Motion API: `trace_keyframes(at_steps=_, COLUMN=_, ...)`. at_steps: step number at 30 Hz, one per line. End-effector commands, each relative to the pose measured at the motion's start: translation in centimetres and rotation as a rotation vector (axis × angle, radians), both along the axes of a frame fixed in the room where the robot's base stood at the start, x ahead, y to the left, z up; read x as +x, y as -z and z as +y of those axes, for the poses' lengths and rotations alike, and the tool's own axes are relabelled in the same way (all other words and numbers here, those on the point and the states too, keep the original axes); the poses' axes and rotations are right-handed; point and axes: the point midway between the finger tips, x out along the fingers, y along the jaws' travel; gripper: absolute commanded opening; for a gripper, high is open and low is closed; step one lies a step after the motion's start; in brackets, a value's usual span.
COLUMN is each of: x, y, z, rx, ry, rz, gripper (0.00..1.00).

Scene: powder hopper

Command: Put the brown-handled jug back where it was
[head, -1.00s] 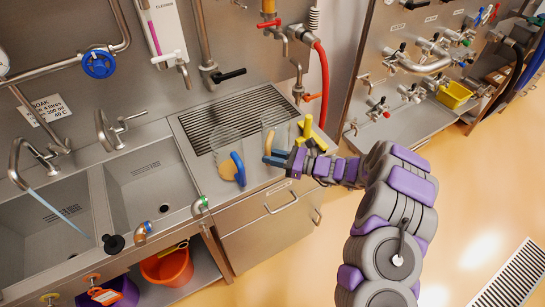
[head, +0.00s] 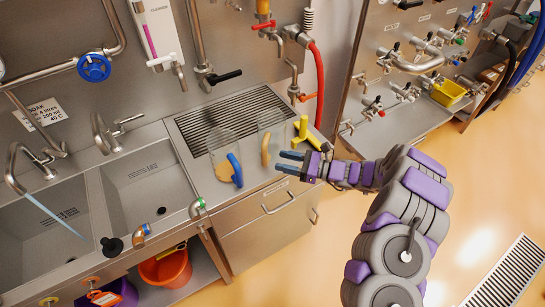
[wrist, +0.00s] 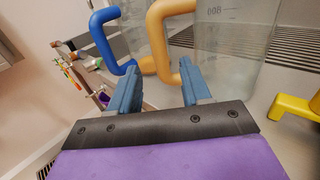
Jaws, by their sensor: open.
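The jug with the brown (tan) handle (head: 265,150) stands upright on the steel counter, at the right end of the slotted drain grille. Its clear body (wrist: 232,40) shows a volume mark in the wrist view, and its handle (wrist: 153,42) faces my gripper. A second clear jug with a blue handle (head: 236,170) stands to its left. My gripper (head: 281,161) is open and empty, just right of the tan handle. In the wrist view, its fingertips (wrist: 160,80) are close to the handle's lower end; I cannot tell whether they touch it.
A yellow object (head: 307,134) stands on the counter right of the tan-handled jug. The drain grille (head: 230,112) lies behind the jugs, and two sinks (head: 150,180) are on the left. The counter's front edge runs below my gripper.

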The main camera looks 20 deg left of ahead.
Motion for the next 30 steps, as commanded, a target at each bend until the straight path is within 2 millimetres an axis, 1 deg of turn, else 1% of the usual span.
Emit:
trace_keyframes(at_steps=1, x=0.1, y=-0.2, z=-1.1, rx=0.001, ry=0.004, rz=0.001, gripper=0.48)
trace_keyframes(at_steps=3, x=0.2, y=-0.2, z=-2.5, rx=0.001, ry=0.003, rz=0.0, gripper=0.48)
trace_keyframes(at_steps=6, x=0.2, y=-0.1, z=-4.1, rx=-0.001, ry=0.002, rz=0.0, gripper=0.48)
trace_keyframes(at_steps=9, x=0.2, y=0.0, z=-5.2, rx=-0.003, ry=0.0, rz=-0.001, gripper=0.48)
trace_keyframes(at_steps=14, x=0.2, y=0.0, z=-6.1, rx=-0.003, ry=0.0, rz=-0.001, gripper=0.48)
trace_keyframes(at_steps=22, x=0.1, y=-0.2, z=-6.1, rx=-0.002, ry=-0.004, rz=-0.003, gripper=0.48)
trace_keyframes(at_steps=23, x=0.0, y=-0.4, z=-6.1, rx=-0.003, ry=-0.008, rz=-0.007, gripper=0.48)
trace_keyframes(at_steps=26, x=-0.8, y=-2.0, z=-5.6, rx=-0.007, ry=-0.04, rz=-0.037, gripper=0.48)
trace_keyframes(at_steps=29, x=-2.6, y=-4.6, z=-4.8, rx=-0.021, ry=-0.106, rz=-0.097, gripper=0.48)
trace_keyframes(at_steps=30, x=-3.5, y=-5.9, z=-4.5, rx=-0.031, ry=-0.138, rz=-0.13, gripper=0.48)
